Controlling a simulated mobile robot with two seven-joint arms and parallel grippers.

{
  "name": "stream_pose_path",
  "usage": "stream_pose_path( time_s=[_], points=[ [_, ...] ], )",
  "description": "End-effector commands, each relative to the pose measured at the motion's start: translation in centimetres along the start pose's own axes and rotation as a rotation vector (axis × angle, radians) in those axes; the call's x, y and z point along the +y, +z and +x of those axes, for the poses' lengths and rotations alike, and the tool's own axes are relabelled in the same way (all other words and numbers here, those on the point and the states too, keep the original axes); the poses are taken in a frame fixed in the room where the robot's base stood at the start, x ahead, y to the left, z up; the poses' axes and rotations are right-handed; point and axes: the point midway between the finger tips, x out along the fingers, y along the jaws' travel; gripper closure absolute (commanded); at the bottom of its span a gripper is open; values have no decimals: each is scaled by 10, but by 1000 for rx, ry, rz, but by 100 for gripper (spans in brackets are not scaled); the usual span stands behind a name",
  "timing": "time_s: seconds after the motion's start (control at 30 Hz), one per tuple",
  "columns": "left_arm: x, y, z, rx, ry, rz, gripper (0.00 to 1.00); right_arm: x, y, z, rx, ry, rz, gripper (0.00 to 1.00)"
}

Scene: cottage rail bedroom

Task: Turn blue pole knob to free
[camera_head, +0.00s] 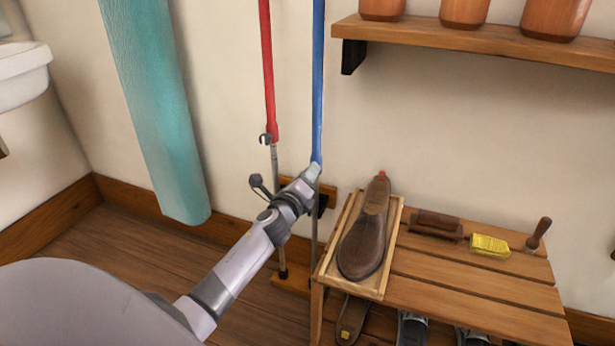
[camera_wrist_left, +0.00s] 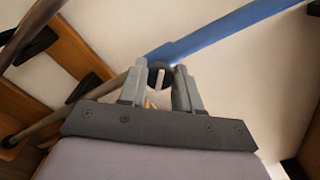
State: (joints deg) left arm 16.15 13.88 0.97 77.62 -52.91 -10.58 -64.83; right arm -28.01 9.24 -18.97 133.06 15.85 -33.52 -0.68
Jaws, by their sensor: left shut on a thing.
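The blue pole (camera_head: 317,80) stands upright against the wall, and its blue upper tube also crosses the left wrist view (camera_wrist_left: 225,35). Its thin grey lower shaft runs down behind my gripper. My left gripper (camera_head: 312,172) is at the lower end of the blue tube. In the left wrist view my left gripper (camera_wrist_left: 160,82) is shut on the dark round blue pole knob (camera_wrist_left: 159,68), with a finger on each side. How far the knob is turned cannot be told. My right gripper is not in view.
The red pole (camera_head: 267,75) with its own knob (camera_head: 265,139) stands just left. A wooden bench (camera_head: 470,290) at right bears a tray with a brown shoe (camera_head: 366,235), brushes and a yellow item. A shelf (camera_head: 480,40) with pots is above. A teal roll (camera_head: 155,110) hangs left.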

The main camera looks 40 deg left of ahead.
Motion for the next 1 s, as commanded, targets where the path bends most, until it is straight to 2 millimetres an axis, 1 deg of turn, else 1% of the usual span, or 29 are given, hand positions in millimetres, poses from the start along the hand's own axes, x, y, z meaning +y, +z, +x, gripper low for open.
stream_pose_path(
  time_s=[0.3, 0.6, 0.8, 1.0],
  points=[
    [1, 0, 0, 0, 0, -301, 98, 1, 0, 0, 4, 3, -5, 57],
    [1, 0, 0, 0, -1, -540, 98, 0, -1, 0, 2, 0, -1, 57],
    [1, 0, 0, 0, -1, -645, 98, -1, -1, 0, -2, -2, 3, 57],
    [1, 0, 0, 0, -2, -703, 98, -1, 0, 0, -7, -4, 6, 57]
  ],
)
